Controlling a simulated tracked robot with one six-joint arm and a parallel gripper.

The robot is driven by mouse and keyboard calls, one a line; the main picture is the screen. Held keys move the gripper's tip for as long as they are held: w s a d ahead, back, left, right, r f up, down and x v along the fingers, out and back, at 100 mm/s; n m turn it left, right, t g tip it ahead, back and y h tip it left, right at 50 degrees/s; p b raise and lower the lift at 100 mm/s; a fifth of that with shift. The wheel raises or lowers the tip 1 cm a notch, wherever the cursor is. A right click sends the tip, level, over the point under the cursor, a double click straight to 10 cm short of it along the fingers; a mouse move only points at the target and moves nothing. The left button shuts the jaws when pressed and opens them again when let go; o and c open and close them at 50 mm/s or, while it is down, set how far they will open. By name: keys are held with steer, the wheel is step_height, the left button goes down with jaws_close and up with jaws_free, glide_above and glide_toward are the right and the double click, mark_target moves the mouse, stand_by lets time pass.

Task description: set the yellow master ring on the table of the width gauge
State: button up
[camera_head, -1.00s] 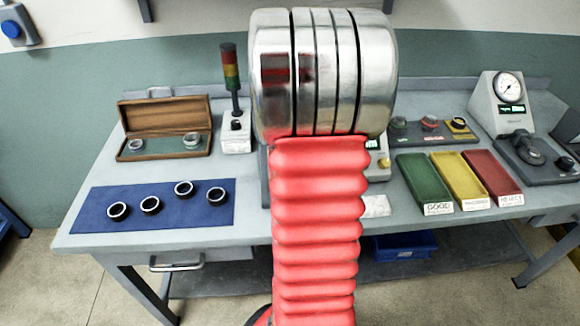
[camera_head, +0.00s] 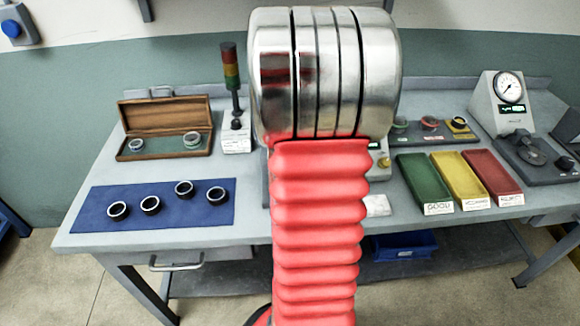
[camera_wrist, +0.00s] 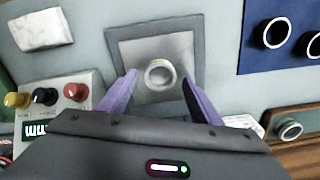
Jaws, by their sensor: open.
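A yellow ring-like piece (camera_head: 459,122) sits at the right end of a dark rack behind the trays. I take it for the yellow master ring, but it is small in the picture. The dial gauge (camera_head: 496,103) stands at the far right with a dark base; I take it for the width gauge. My gripper (camera_wrist: 158,83) is open in the wrist view, purple fingers spread. A pale metallic ring (camera_wrist: 160,74) shows between the fingers, on a square grey plate (camera_wrist: 190,47). I cannot tell how high the fingers are above it. The head view hides my gripper behind my arm.
A blue mat (camera_head: 100,220) holds several dark rings at the left, before an open wooden box (camera_head: 165,105). Green (camera_head: 423,180), yellow (camera_head: 459,180) and red (camera_head: 493,178) trays stand at the right. A knobbed control box (camera_wrist: 50,100) is left of the plate.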

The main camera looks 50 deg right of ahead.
step_height(320, 180, up, 11)
steer(key=shift+f, duration=0.2)
steer(key=shift+a, duration=0.1)
stand_by(0.8)
steer(key=w+a+r+n+t+h, duration=0.1)
steer(key=w+a+r+n, duration=0.15)
steer(key=a, duration=0.65)
steer(key=w+a+r+n+t, duration=0.1)
steer(key=a+n, duration=0.3)
steer(key=a, duration=0.6)
steer(key=s+a+f+n+t, duration=0.1)
steer(key=s+a+n, duration=0.2)
steer(key=a, duration=0.5)
steer(key=s+a+f+n+t+y, duration=0.1)
steer(key=s+a+n+t, duration=0.1)
steer(key=a, duration=0.7)
steer(key=shift+s+a+f+n+t, duration=0.3)
steer(key=shift+s+n, duration=0.1)
steer(key=shift+n, duration=0.45)
steer(key=shift+c, duration=0.7)
